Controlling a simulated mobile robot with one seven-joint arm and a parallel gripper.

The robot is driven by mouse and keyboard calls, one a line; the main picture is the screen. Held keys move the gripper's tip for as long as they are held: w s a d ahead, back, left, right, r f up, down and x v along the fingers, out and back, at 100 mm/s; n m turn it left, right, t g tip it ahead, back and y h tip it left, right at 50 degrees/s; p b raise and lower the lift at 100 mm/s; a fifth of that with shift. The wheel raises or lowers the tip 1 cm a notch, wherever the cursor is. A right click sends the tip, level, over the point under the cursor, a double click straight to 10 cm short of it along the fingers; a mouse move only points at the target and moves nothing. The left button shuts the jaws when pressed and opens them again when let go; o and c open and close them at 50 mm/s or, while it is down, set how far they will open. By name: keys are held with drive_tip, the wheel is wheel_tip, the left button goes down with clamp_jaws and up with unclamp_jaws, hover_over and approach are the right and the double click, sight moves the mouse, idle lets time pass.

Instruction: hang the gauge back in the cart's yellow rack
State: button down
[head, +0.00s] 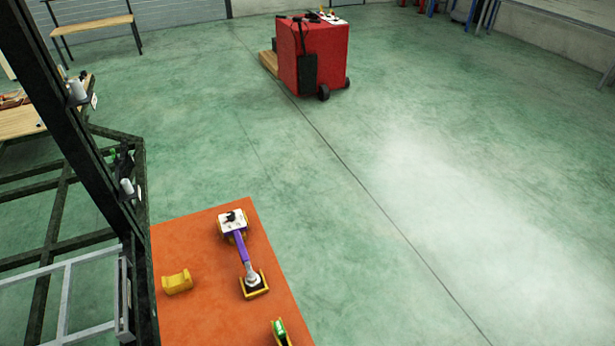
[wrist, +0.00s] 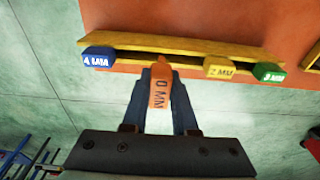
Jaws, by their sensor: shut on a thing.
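The orange gauge (wrist: 160,95), its label partly readable as "0 MM", is in my gripper (wrist: 163,80) in the wrist view. The dark blue-grey fingers are shut on it from both sides. The yellow rack (wrist: 180,48) runs along the edge of the orange cart top (wrist: 180,16), just beyond my fingertips. The gauge's far end overlaps the rack's front, in the gap between a blue "4 MM" gauge (wrist: 98,57) and a yellow "2 MM" gauge (wrist: 220,71). I cannot tell whether it touches the rack. My gripper is out of the head view.
A green gauge (wrist: 268,72) hangs at the rack's right end. In the head view, the orange cart top (head: 200,312) carries a purple-handled tool (head: 243,247) and a yellow cradle (head: 177,281). A dark frame (head: 80,130) stands left. Open floor lies right.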

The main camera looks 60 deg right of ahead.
drive_tip(key=shift+f+b, duration=0.4)
drive_tip(key=shift+f, duration=0.25)
drive_tip(key=c, duration=0.7)
unclamp_jaws()
drive_tip(key=shift+r+p, duration=0.5)
drive_tip(key=shift+r, duration=0.45)
drive_tip(key=r, duration=0.3)
drive_tip(key=a+r, duration=0.1)
drive_tip(key=r, duration=0.3)
drive_tip(key=r+b, duration=0.1)
drive_tip(key=r, duration=0.3)
drive_tip(key=shift+w+a+r, duration=0.15)
drive_tip(key=shift+w, duration=0.2)
drive_tip(key=shift+w, duration=0.1)
